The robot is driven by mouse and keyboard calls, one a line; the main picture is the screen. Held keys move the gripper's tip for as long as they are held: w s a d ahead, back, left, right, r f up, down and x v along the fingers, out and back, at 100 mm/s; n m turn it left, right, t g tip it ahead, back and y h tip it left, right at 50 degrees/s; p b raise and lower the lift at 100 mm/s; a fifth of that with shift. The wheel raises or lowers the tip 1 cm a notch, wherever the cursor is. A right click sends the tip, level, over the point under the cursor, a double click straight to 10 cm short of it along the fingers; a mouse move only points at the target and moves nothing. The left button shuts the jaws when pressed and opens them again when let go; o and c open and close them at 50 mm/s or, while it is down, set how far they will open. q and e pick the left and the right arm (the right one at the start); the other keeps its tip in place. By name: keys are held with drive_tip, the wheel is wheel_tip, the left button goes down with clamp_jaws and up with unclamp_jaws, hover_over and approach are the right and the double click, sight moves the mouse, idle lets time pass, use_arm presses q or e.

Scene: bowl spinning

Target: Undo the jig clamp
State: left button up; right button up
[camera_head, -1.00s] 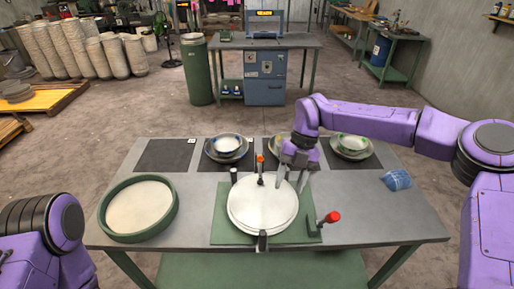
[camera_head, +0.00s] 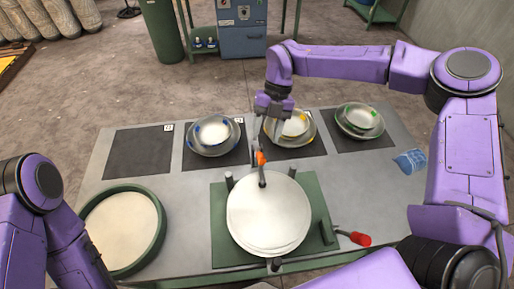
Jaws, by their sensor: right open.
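The jig is a green plate (camera_head: 223,250) on the table with a pale round disc stack (camera_head: 268,215) on it. An orange-tipped clamp handle (camera_head: 260,158) stands at the disc's back edge, its dark arm reaching over the disc. A red-handled lever (camera_head: 358,239) lies out to the right at the plate's right side. Short dark posts stand around the disc. My right gripper (camera_head: 270,128) is open and points down just behind the orange handle, in front of the yellow-marked bowl; whether it touches the handle is unclear. My left gripper is out of view.
Bowls with blue (camera_head: 212,132), yellow (camera_head: 293,124) and green (camera_head: 360,119) marks stand on dark mats at the back. A green-rimmed round tray (camera_head: 160,215) is at left. A blue crumpled item (camera_head: 410,161) lies at right. One back-left mat (camera_head: 142,153) is bare.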

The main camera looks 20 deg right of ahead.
sight(263, 157)
drive_tip(key=s+f, duration=0.1)
drive_tip(key=s+a+f+p, duration=0.2)
drive_tip(key=s+f, duration=0.1)
drive_tip(key=shift+s, duration=0.1)
drive_tip(key=f, duration=0.2)
drive_tip(key=w+f, duration=0.1)
drive_tip(key=shift+a+f+p, duration=0.3)
drive_tip(key=shift+a, duration=0.05)
drive_tip(key=shift+s+r, duration=0.25)
drive_tip(key=shift+s, duration=0.05)
drive_tip(key=shift+c, duration=0.9)
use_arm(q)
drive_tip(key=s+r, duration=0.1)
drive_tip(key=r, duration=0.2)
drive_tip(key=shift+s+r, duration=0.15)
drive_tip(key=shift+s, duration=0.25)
use_arm(e)
clamp_jaws()
